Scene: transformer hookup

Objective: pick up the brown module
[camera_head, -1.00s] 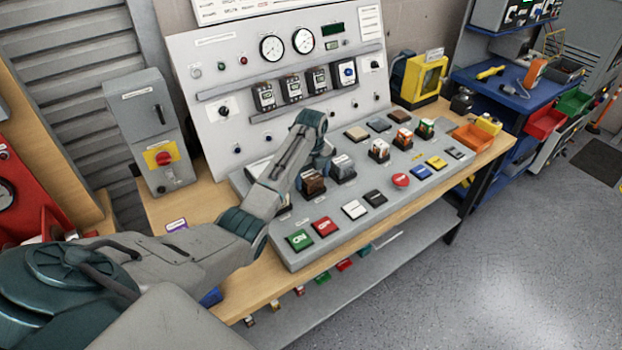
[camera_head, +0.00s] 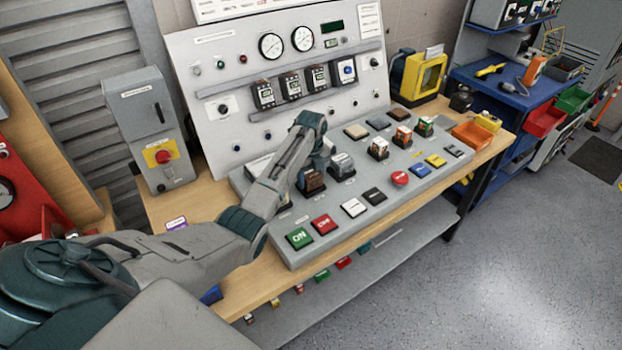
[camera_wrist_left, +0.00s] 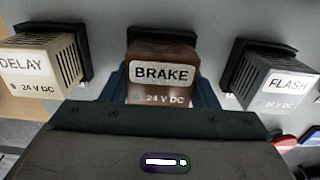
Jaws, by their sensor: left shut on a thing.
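The brown module (camera_wrist_left: 162,72), labelled BRAKE, sits between the fingers of my left gripper (camera_wrist_left: 160,92) in the left wrist view. The gripper is shut on it, one finger at each side. A black socket (camera_wrist_left: 160,32) shows right behind the module; I see no clear gap between them. In the head view the brown module (camera_head: 311,181) shows beside my left wrist on the sloped grey console (camera_head: 290,250), and my arm hides part of that area. My right gripper is in neither view.
In the wrist view a cream DELAY module (camera_wrist_left: 42,65) is close on the left and a grey FLASH module (camera_wrist_left: 265,82) close on the right, each at its own black socket. A red button (camera_head: 400,178) and several coloured blocks stand farther right. The upright gauge panel (camera_head: 200,120) rises behind.

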